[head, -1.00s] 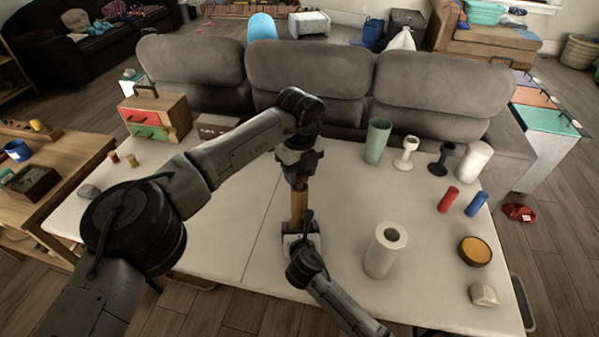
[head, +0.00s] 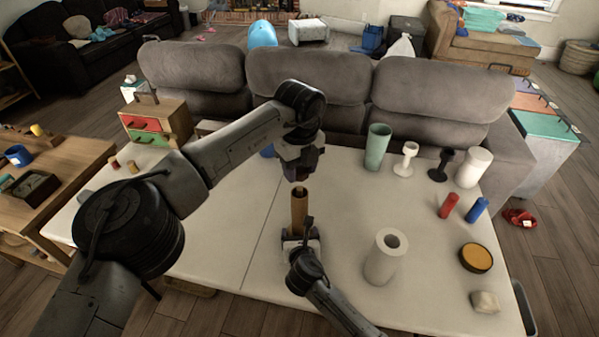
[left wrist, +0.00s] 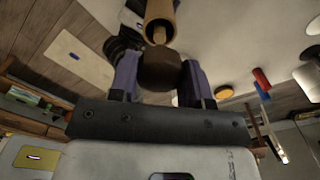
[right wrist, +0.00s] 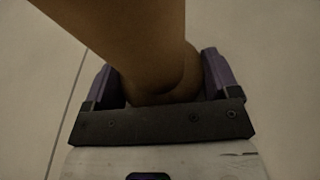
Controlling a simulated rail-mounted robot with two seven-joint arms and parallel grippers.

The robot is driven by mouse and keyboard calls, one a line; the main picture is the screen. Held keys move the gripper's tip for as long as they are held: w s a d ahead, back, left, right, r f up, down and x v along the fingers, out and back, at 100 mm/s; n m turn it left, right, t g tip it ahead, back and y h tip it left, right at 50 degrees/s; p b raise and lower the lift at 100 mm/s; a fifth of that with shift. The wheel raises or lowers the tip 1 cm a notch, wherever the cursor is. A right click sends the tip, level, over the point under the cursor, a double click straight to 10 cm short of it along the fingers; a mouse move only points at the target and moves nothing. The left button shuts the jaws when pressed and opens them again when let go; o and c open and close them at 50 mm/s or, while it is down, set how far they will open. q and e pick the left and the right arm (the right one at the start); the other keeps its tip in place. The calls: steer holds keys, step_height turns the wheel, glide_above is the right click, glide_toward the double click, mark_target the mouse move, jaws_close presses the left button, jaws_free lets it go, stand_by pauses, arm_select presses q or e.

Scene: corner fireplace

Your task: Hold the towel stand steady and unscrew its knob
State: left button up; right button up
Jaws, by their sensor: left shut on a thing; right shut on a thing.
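The towel stand (head: 299,212) is a light wooden post standing upright on the white table. Its bare top end shows in the head view. The dark brown knob (left wrist: 160,70) is between the fingers of my left gripper (head: 299,174), which is shut on it just above the post. In the left wrist view, the post's end (left wrist: 159,22) is just beyond the knob, with a narrow stem between them. My right gripper (head: 300,238) is low at the stand, shut on it. The right wrist view shows the post (right wrist: 125,40) and its wider lower part between the fingers.
A paper towel roll (head: 386,257) stands right of the stand. A drawer box (head: 157,122) is at the back left. The table's left-middle is clear.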

arm_select(q)
step_height(320, 180, up, 2)
steer(key=shift+r, duration=0.15)
arm_select(e)
steer(key=o, duration=1.6)
